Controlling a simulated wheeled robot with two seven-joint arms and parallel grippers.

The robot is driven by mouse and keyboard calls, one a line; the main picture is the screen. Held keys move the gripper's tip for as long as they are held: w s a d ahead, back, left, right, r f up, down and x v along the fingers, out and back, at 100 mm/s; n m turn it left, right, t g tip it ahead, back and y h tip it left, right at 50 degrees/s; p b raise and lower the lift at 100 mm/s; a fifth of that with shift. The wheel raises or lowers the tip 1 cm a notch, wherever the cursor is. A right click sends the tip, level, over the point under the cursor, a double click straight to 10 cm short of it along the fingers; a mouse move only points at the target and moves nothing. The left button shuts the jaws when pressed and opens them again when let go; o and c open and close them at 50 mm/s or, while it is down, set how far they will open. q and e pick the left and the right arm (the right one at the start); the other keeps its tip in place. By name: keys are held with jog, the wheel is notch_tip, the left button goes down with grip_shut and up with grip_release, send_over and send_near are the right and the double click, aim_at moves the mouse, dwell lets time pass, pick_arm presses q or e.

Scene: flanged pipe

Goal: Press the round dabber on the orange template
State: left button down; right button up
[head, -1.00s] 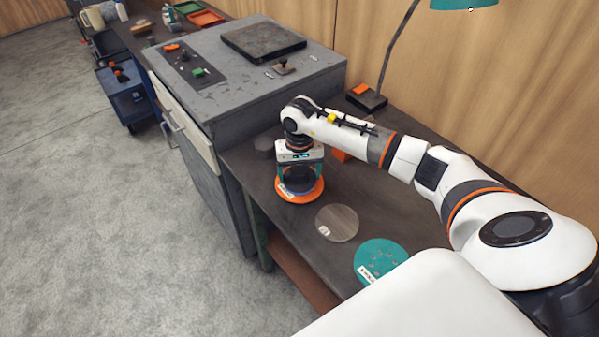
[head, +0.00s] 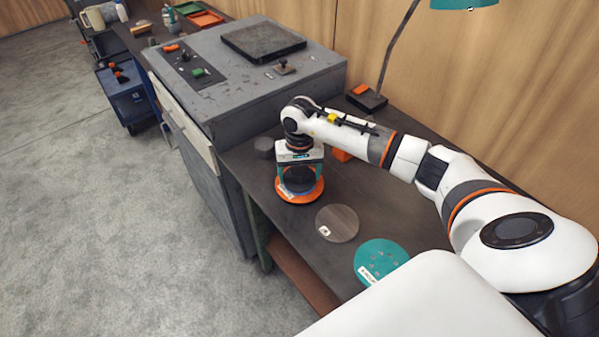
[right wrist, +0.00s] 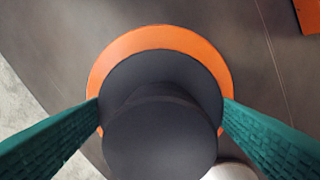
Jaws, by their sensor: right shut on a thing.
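The orange template (head: 313,194) is a flat round disc lying on the dark bench, near its front edge. The round dabber (head: 299,179) is dark grey and stands upright above the template. My right gripper (head: 298,172) points down, with its teal fingers shut on the dabber. In the right wrist view the fingers stand either side of the dabber (right wrist: 160,138), and the template (right wrist: 160,38) shows as an orange rim around its far side. The dabber hides the template's middle. I cannot tell whether they touch. My left gripper is not in view.
A grey metal disc (head: 338,223) and a teal disc with holes (head: 382,258) lie to the right on the bench. A grey machine (head: 240,85) stands behind left. A dark block (head: 264,147) and an orange block (head: 342,155) are close to my right gripper. A lamp (head: 368,97) stands behind.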

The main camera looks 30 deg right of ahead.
jog(key=shift+s+f, duration=0.1)
jog(key=shift+f, duration=0.05)
jog(key=shift+r+p, duration=0.55)
jog(key=shift+r, duration=0.6)
jog(key=shift+r+p, duration=1.05)
jog(key=shift+r, duration=1.4)
jog(key=shift+a, duration=0.1)
jog(key=s+a+r+n+b, duration=0.1)
jog(key=s+a+r+n, duration=0.1)
jog(key=s+a, duration=0.4)
jog(key=s+a+r+n+b, duration=0.1)
jog(key=s+a+r+n, duration=0.2)
jog(key=s+a, duration=0.4)
jog(key=shift+s+a+r, duration=0.15)
jog(key=shift+s+r, duration=0.65)
jog(key=shift+s, duration=0.1)
